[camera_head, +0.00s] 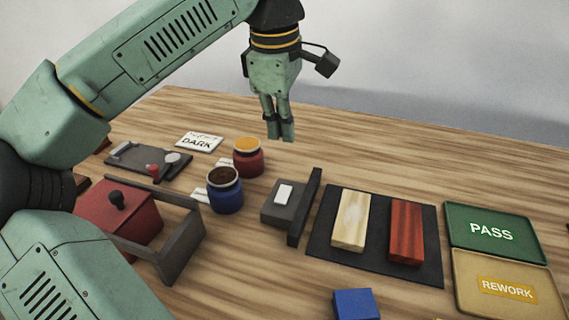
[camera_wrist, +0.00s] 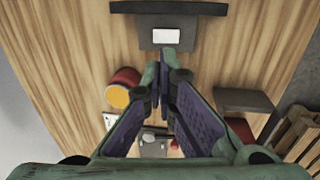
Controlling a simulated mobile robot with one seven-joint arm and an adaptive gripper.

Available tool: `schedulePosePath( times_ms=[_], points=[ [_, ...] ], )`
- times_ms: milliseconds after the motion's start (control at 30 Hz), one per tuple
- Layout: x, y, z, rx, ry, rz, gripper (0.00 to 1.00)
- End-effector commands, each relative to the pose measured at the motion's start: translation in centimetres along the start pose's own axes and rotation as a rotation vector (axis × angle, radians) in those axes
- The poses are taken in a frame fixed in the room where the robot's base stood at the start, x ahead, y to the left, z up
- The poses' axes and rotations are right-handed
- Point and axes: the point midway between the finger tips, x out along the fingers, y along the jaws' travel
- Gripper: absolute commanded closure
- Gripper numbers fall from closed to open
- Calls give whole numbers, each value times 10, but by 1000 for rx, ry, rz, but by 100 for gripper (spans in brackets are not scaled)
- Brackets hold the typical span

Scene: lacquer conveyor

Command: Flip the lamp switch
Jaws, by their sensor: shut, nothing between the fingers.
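The lamp switch appears to be the white rocker (camera_head: 284,193) on top of a low grey box (camera_head: 275,213), with a dark upright panel (camera_head: 304,208) along its right side. In the wrist view the white rocker (camera_wrist: 166,36) shows at the top, just beyond the fingertips, and the panel (camera_wrist: 168,7) lies behind it. I cannot tell which way the rocker is tilted. My gripper (camera_head: 280,138) points down, shut and empty, above the table and apart from the box. In the wrist view my gripper's fingers (camera_wrist: 167,58) are together.
A red jar (camera_head: 248,162) and a blue jar (camera_head: 225,196) stand left of the box. A red box (camera_head: 117,222) in a grey frame is nearer left. The dark mat (camera_head: 430,267) with two wood pieces, a blue block (camera_head: 355,304) and PASS tray (camera_head: 492,208) lie right.

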Motion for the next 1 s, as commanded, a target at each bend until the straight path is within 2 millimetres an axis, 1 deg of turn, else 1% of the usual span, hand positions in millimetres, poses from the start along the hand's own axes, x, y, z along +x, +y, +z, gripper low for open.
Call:
schedulePosePath(
  times_ms=[33,167,267,500,700,833,1000],
  points=[
    [2,-1,-3,-2,12,-8,100],
    [16,-1,-3,-2,11,-10,100],
    [34,-1,-3,-1,9,-10,100],
    [86,-2,-3,-1,6,-10,100],
    [119,-2,-2,-1,5,-8,100],
    [132,-2,-3,-2,5,-6,100],
    [139,-2,-3,-1,7,-4,100]
  ],
)
